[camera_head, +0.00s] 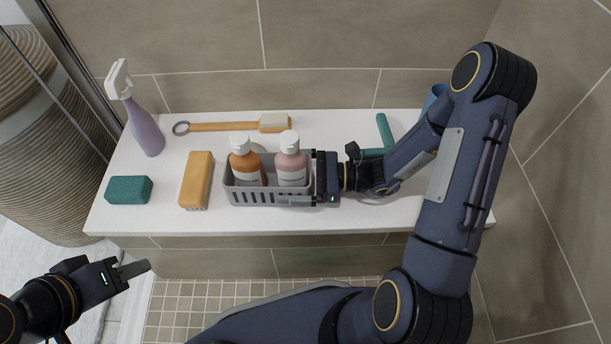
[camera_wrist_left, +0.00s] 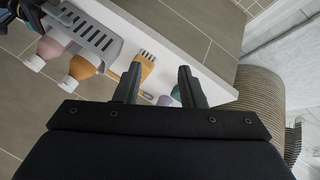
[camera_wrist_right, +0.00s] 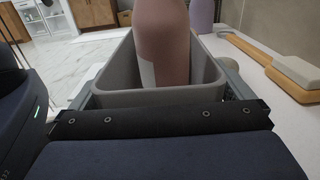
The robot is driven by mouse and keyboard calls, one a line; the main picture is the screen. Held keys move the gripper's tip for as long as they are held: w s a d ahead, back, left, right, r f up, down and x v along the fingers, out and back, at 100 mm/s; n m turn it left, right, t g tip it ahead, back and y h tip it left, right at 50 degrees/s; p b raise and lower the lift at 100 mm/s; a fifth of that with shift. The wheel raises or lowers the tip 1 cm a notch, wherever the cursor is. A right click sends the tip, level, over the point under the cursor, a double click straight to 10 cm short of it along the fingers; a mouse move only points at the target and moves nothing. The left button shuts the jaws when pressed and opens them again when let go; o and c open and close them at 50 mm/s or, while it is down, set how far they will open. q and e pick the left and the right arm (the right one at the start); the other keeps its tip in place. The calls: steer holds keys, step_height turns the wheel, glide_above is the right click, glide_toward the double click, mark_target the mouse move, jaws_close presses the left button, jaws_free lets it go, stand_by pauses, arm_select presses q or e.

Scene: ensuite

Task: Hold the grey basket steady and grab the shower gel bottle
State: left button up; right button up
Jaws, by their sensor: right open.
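The grey basket (camera_head: 270,197) stands on the white bench and holds two white-capped bottles side by side. One bottle is orange (camera_head: 247,163) and one is pink (camera_head: 291,160); I cannot read which is the shower gel. My right gripper (camera_head: 303,178) is at the basket's right end, its open fingers straddling the end along both long sides. The right wrist view shows the basket (camera_wrist_right: 160,97) between the fingers, with the pink bottle (camera_wrist_right: 163,45) inside. My left gripper (camera_head: 140,269) is open and empty, in front of and left of the bench. The basket (camera_wrist_left: 98,38) also shows in the left wrist view.
On the white bench (camera_head: 170,222), left of the basket, are a wooden brush (camera_head: 196,180), a teal sponge (camera_head: 129,190) and a purple spray bottle (camera_head: 146,128). A long-handled brush (camera_head: 225,126) lies behind. A teal squeegee (camera_head: 384,130) and blue cup (camera_head: 433,97) are at the right.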

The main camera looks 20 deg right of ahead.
steer(key=shift+a, duration=0.15)
steer(key=shift+c, duration=0.4)
steer(key=c, duration=0.8)
